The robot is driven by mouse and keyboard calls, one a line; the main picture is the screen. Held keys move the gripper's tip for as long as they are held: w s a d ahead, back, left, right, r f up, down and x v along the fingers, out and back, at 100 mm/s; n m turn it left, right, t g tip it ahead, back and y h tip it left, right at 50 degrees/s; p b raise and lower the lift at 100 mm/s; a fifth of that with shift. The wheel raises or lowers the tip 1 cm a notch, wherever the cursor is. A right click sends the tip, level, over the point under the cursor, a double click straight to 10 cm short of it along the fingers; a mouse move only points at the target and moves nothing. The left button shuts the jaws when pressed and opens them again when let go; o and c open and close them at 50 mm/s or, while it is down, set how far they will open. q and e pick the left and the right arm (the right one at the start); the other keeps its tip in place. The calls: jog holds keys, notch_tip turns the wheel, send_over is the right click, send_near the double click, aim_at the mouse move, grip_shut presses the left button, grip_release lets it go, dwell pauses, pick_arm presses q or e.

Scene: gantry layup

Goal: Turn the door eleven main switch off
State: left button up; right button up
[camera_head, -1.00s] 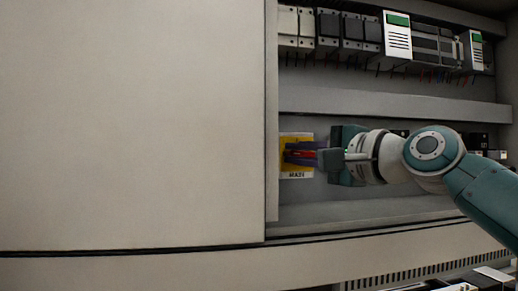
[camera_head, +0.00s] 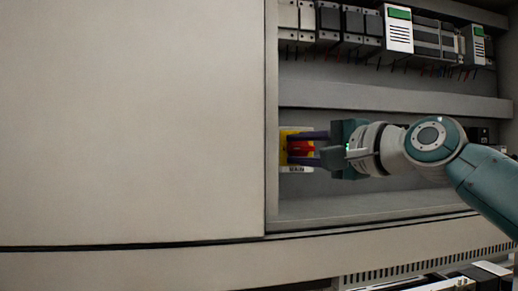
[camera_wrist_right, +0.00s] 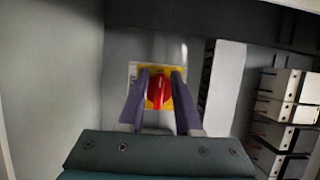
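The main switch has a red rotary handle (camera_head: 300,148) on a yellow plate (camera_head: 284,150), with a white label (camera_head: 296,169) below. It sits low on the cabinet's back panel, beside the large pale panel. My right gripper (camera_head: 308,148) reaches in from the right, its fingers above and below the handle. In the right wrist view, the red handle (camera_wrist_right: 159,91) stands lengthwise between the two purple fingers (camera_wrist_right: 160,88). Yellow plate shows on both sides, so the gripper is open around the handle without visibly clamping it. My left gripper is not in view.
A large pale panel (camera_head: 130,120) fills the left, its edge close to the switch. Rows of modules (camera_head: 350,28) with wires hang above, over a grey horizontal duct (camera_head: 390,98). A ledge (camera_head: 370,206) runs below my right arm.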

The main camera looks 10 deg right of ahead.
dwell(0.5)
jog(key=shift+s+d, duration=0.1)
jog(key=shift+s, duration=0.1)
jog(key=b+v, duration=0.6)
jog(key=v, duration=0.3)
jog(key=shift+s+d, duration=0.15)
jog(key=shift+s, duration=0.05)
